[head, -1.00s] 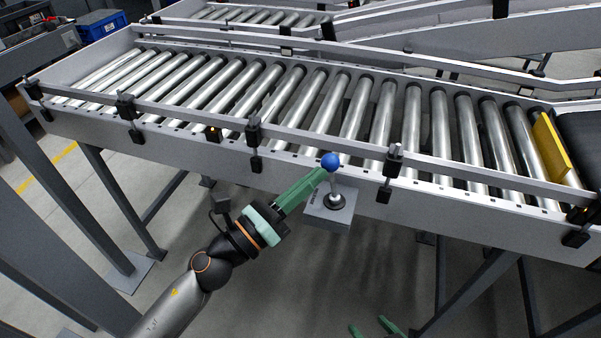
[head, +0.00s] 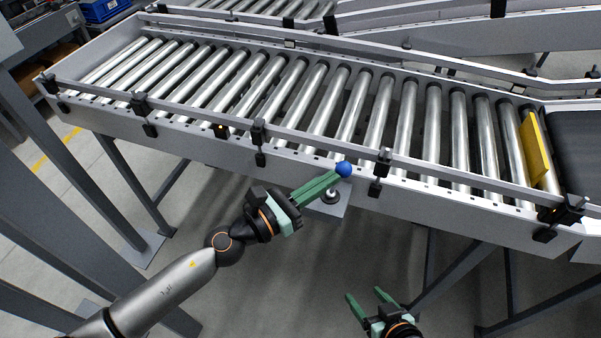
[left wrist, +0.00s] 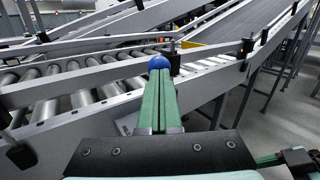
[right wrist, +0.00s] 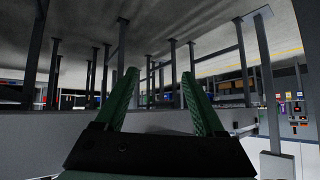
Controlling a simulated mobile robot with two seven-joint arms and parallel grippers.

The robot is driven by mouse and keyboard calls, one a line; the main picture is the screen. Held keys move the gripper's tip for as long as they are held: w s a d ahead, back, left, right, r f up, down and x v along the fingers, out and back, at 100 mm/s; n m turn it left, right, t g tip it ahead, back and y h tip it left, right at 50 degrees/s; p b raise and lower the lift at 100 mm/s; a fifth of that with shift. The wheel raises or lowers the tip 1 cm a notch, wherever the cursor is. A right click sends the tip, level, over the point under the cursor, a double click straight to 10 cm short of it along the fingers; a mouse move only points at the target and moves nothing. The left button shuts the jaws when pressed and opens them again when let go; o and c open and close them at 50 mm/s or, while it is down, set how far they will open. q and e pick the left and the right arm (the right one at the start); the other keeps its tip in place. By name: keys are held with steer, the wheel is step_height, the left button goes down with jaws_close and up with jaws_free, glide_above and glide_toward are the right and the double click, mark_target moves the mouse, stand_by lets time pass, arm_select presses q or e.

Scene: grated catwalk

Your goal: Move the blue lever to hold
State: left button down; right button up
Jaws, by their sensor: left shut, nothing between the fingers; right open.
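The blue lever has a round blue knob (head: 343,169) above a grey base plate (head: 327,210) fixed to the near side of the conveyor. Its stem leans to the right of the base and is mostly hidden behind my fingers. My left gripper (head: 334,178) is shut with nothing between its green fingers. Its tips are at the knob's left side, apparently touching it. In the left wrist view the knob (left wrist: 158,62) shows just beyond the fingertips (left wrist: 160,75). My right gripper (head: 364,295) is open and empty, low in front of the conveyor. No hold marking is readable.
The roller conveyor (head: 300,95) with its near guard rail (head: 310,142) runs behind the lever. A yellow plate (head: 537,150) stands at its right end. Grey posts and legs (head: 130,185) are at the left. Floor in front is free.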

arm_select(q)
steer(key=shift+d+r+m+p, duration=0.15)
steer(key=shift+d+m+p, duration=0.1)
steer(key=shift+m+p, duration=0.15)
steer(key=shift+s+d+p, duration=0.15)
steer(key=shift+d+p, duration=0.1)
steer(key=shift+p, duration=0.15)
arm_select(e)
steer(key=shift+s+d+r, duration=0.25)
steer(key=shift+s+d, duration=0.35)
steer(key=shift+d, duration=0.1)
arm_select(q)
steer(key=shift+d, duration=0.2)
arm_select(e)
steer(key=shift+d+r, duration=0.1)
steer(key=shift+r, duration=0.1)
arm_select(q)
steer(key=shift+s+d+f+p, duration=0.1)
steer(key=shift+f+p, duration=0.1)
steer(key=shift+p, duration=0.2)
arm_select(e)
steer(key=shift+s+d+h, duration=0.2)
steer(key=shift+h, duration=0.1)
steer(key=shift+f, duration=0.1)
